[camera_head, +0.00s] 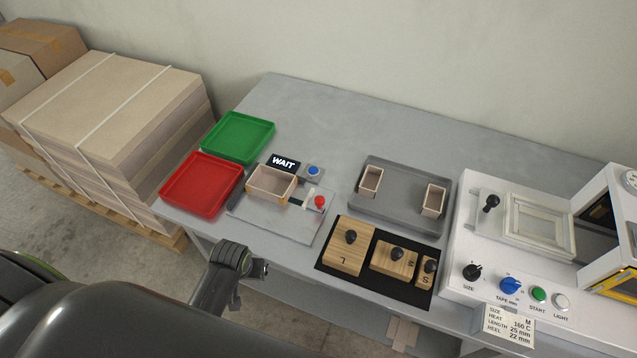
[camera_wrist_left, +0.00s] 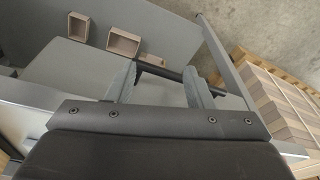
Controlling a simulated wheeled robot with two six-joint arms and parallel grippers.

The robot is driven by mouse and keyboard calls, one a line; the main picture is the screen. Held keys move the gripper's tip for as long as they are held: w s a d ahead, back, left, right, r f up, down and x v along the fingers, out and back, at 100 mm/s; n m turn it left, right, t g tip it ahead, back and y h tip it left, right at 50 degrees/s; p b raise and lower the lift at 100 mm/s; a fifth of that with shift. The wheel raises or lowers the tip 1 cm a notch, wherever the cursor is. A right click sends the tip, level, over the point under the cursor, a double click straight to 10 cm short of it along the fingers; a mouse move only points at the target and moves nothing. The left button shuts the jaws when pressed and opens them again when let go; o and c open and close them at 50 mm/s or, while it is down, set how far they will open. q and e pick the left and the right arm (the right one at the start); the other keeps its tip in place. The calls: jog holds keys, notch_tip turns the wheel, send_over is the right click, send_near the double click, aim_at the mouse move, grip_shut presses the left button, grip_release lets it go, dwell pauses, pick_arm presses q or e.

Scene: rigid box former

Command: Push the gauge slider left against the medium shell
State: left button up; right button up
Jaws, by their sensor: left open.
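The medium shell (camera_head: 270,184), an open beige box, sits on the grey gauge plate (camera_head: 290,222) in the head view. The gauge slider with its red knob (camera_head: 319,202) is to its right. A gap with a dark and white strip shows between them. My left gripper (camera_head: 262,270) is in front of the gauge plate, apart from shell and slider. Its two fingers stand apart in the left wrist view (camera_wrist_left: 157,78), with a dark rod showing behind them; I see nothing held. My right gripper is not in view.
A WAIT sign (camera_head: 284,162) and blue button (camera_head: 313,170) stand behind the slider. Red (camera_head: 200,211) and green (camera_head: 238,157) trays are left. A grey tray (camera_head: 400,205) with two shells and knobbed wooden blocks (camera_head: 349,262) are right. The table (camera_head: 330,118) behind is clear.

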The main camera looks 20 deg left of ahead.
pick_arm(q)
notch_tip(320, 180, up, 10)
jog(key=w+p, duration=0.2)
jog(key=p, duration=0.1)
notch_tip(320, 180, up, 18)
jog(key=n+g+p, duration=0.2)
jog(key=n, duration=0.3)
send_over(319, 198)
jog(key=shift+h, duration=0.4)
notch_tip(319, 198, down, 17)
jog(key=shift+s+f+b, duration=0.1)
jog(key=shift+b, duration=0.55)
grip_shut()
